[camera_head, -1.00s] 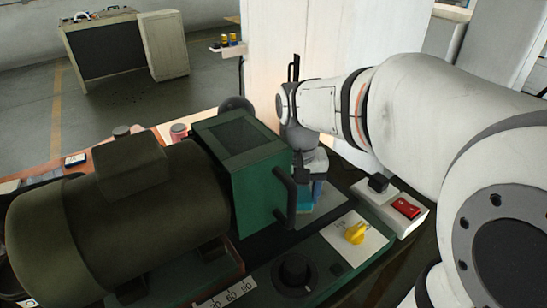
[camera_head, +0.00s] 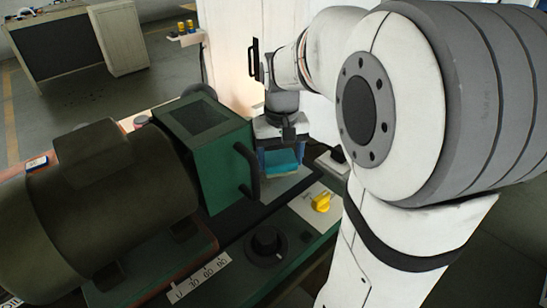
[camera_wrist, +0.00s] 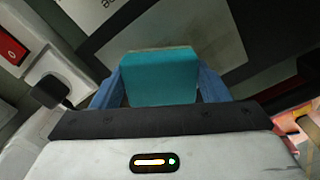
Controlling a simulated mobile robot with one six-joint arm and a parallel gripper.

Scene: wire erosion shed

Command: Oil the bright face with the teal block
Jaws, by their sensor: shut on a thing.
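The teal block (camera_wrist: 160,76) is between the blue fingers of my gripper (camera_wrist: 158,88) in the wrist view. In the head view my gripper (camera_head: 281,160) points down, shut on the teal block (camera_head: 283,169), just right of the green machine housing. A bright grey plate (camera_head: 284,189) lies below it on the machine bed, and light grey surface (camera_wrist: 212,35) shows behind the block in the wrist view. I cannot tell whether the block touches the bright face.
The green housing (camera_head: 205,150) with a black handle (camera_head: 247,172) stands close left of my gripper. A big dark motor (camera_head: 95,210) is further left. A yellow knob (camera_head: 321,202) and a black dial (camera_head: 265,245) are in front. A red switch (camera_wrist: 12,45) shows in the wrist view.

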